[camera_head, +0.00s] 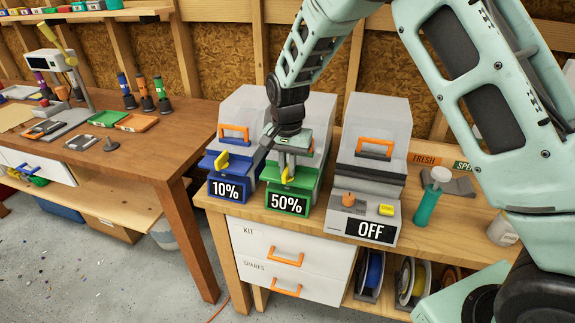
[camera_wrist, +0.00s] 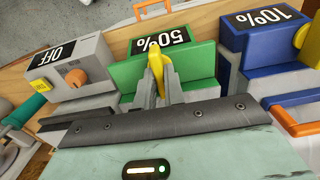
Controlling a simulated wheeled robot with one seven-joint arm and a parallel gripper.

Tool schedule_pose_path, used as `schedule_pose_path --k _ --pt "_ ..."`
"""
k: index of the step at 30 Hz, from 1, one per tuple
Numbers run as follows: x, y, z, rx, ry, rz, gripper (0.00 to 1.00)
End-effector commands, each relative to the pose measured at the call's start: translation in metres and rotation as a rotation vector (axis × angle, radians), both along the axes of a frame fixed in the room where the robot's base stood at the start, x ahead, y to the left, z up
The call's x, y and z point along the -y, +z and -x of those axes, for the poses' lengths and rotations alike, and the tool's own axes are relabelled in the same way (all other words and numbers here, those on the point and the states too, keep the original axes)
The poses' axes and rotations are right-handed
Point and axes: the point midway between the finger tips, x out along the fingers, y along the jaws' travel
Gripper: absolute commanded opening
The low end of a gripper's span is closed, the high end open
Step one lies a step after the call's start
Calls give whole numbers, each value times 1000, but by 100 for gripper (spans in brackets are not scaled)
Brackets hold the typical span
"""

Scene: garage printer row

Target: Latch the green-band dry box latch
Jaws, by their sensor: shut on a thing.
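The green-band dry box (camera_head: 290,188) stands in the middle of three on the bench and carries a "50%" label. Its yellow latch (camera_head: 288,175) is on the green front band. In the wrist view the yellow latch (camera_wrist: 157,70) stands up between my fingers. My gripper (camera_head: 291,167) is over the front of this box, and its fingers (camera_wrist: 157,92) are shut on the latch. The lid looks closed. My gripper partly hides the latch and the band in the head view.
A blue-band "10%" box (camera_head: 226,190) with its own yellow latch stands close on the left. A grey "OFF" box (camera_head: 372,229) with an orange knob stands on the right. A teal bottle (camera_head: 428,207) stands farther right.

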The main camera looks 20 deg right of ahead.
Motion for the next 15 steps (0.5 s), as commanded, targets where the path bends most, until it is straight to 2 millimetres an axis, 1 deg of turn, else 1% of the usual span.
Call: schedule_pose_path --k 2,3,5,6,15 --pt "0 0 -1 3 -1 0 0" --pt "0 0 -1 3 -1 0 13" --pt "0 0 -1 3 -1 0 30" --pt "0 0 -1 3 -1 0 33" --pt "0 2 0 1 0 0 33"
